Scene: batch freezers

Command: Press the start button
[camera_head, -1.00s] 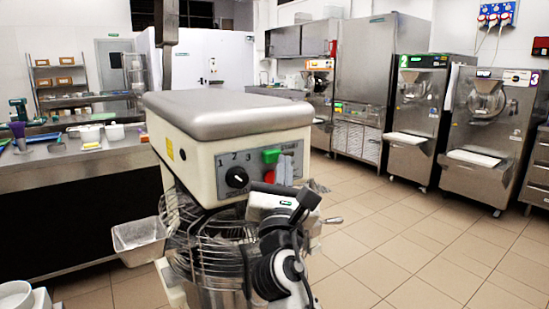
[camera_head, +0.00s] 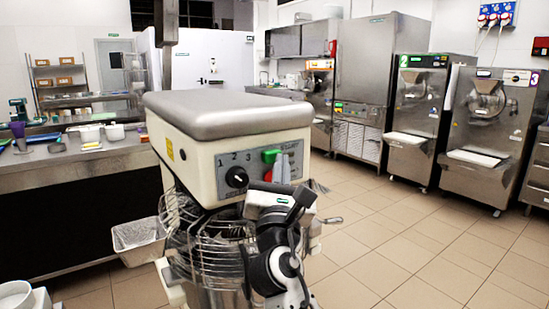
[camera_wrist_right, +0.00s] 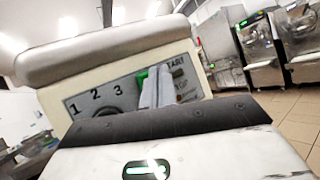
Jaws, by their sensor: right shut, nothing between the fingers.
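The green start button (camera_head: 271,156) is on the grey control panel (camera_head: 256,169) of a cream mixer with a grey top. My right gripper (camera_head: 282,168) is shut and empty. Its grey fingers point up in front of the panel, just right of the buttons. In the right wrist view, the fingertips (camera_wrist_right: 158,84) cover part of the panel, and the green button (camera_wrist_right: 141,78) shows at their left edge. I cannot tell whether they touch the panel. My left gripper is not in view.
A black dial (camera_head: 236,177) with numbers 1, 2, 3 is left of the buttons. The mixer's wire guard (camera_head: 205,255) is below. A steel counter (camera_head: 60,160) stands at left and batch freezers (camera_head: 417,120) at right. Tiled floor between is free.

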